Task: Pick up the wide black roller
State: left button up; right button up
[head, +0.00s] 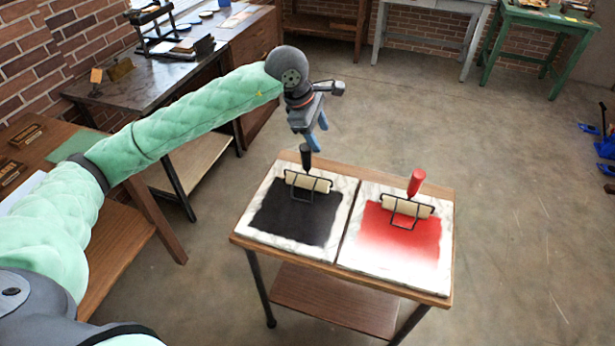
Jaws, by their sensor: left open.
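The black-handled roller (307,181) lies on the left marble slab (256,235), at the back of a black ink patch (295,217). Its cream cylinder sits in a dark wire frame and its black handle (306,157) points up. My left gripper (316,141) is open and empty, fingers pointing down, just above and slightly right of the black handle. I cannot tell how far apart they are in depth. A second roller (405,207) with a red handle (416,182) lies on the right slab over red ink. My right gripper is out of view.
Both slabs sit on a small wooden table (440,300) with dark legs and a lower shelf (335,300). Benches with presses (155,22) stand at the left and back. A green table (540,20) is at the back right.

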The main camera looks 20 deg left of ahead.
aim_at(305, 147)
pick_arm(q)
jog(key=a, duration=0.1)
jog(key=a+f+y, duration=0.1)
jog(key=s+a+m+g+y, duration=0.1)
jog(key=a, duration=0.1)
jog(key=shift+s+a+f, duration=0.1)
jog(key=shift+f, duration=0.1)
jog(key=shift+d+f, duration=0.15)
jog(key=shift+d, duration=0.1)
jog(key=shift+f+p, duration=0.55)
jog(key=shift+f, duration=0.2)
jog(key=shift+w+d+f, duration=0.1)
jog(key=shift+w+f, duration=0.15)
jog(key=shift+f, duration=0.15)
jog(key=f+p, duration=0.3)
jog(key=shift+w+d+f, duration=0.3)
jog(key=shift+w+f+p, duration=0.1)
jog(key=shift+f+p, duration=0.2)
jog(key=shift+f, duration=0.35)
jog(key=c, duration=1)
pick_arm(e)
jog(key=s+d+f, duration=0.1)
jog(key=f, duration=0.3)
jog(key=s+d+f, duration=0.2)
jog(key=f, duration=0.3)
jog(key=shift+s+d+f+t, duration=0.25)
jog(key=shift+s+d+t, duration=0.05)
